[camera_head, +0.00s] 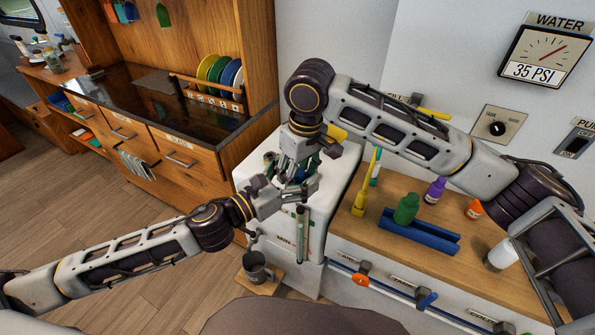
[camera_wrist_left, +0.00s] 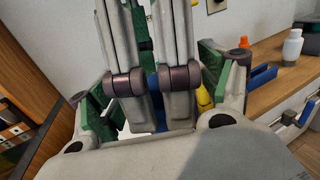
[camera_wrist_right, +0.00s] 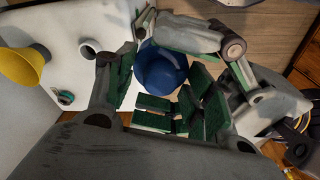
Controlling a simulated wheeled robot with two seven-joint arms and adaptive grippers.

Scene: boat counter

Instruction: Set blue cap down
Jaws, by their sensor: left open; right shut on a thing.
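The blue cap (camera_wrist_right: 162,70) is a round, dark blue piece between the fingers of my right gripper (camera_head: 308,160). That gripper is shut on it above the white cabinet top, and only a little blue shows in the head view. My left gripper (camera_head: 284,190) is open, close below and left of the right one. In the left wrist view its green-padded fingers (camera_wrist_left: 155,85) stand apart on both sides of the right gripper's fingers, with some blue behind them. The cap's underside is hidden, and I cannot tell whether it touches anything.
The white cabinet top (camera_head: 250,172) is partly covered by my grippers. A yellow funnel (camera_wrist_right: 24,65) stands near them.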

